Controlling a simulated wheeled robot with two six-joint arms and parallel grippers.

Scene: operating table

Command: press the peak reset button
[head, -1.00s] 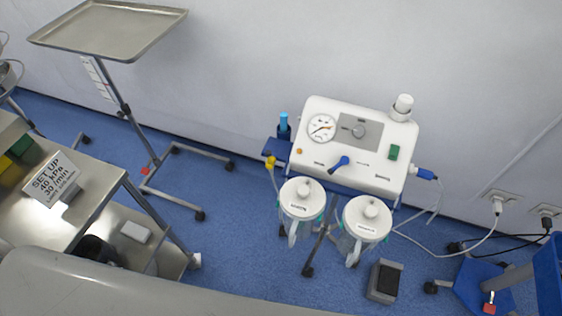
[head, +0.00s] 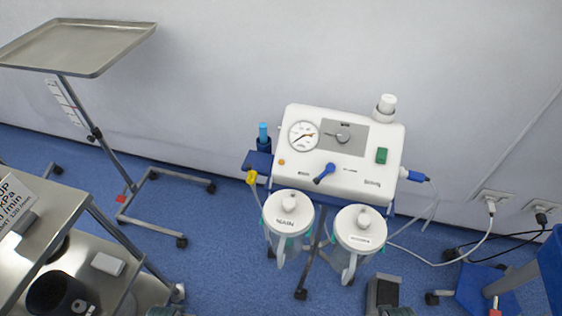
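The white suction unit (head: 338,155) stands by the wall in the head view. Its front has a round gauge (head: 303,135), a grey panel with a knob (head: 343,134), a blue lever (head: 325,173) and a green switch (head: 381,156). A small orange button (head: 281,162) sits below left of the gauge; its lettering is too small to read. Only small dark tips, seemingly of my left gripper (head: 165,311) and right gripper (head: 397,311), show at the bottom edge, well below and apart from the unit. Their fingers cannot be made out.
Two lidded jars, one marked MAIN (head: 287,222) and another (head: 359,238), hang before the unit. A foot pedal (head: 383,291) is on the floor. A steel cart (head: 60,215) and a tray stand (head: 80,45) are at left. Cables run at right.

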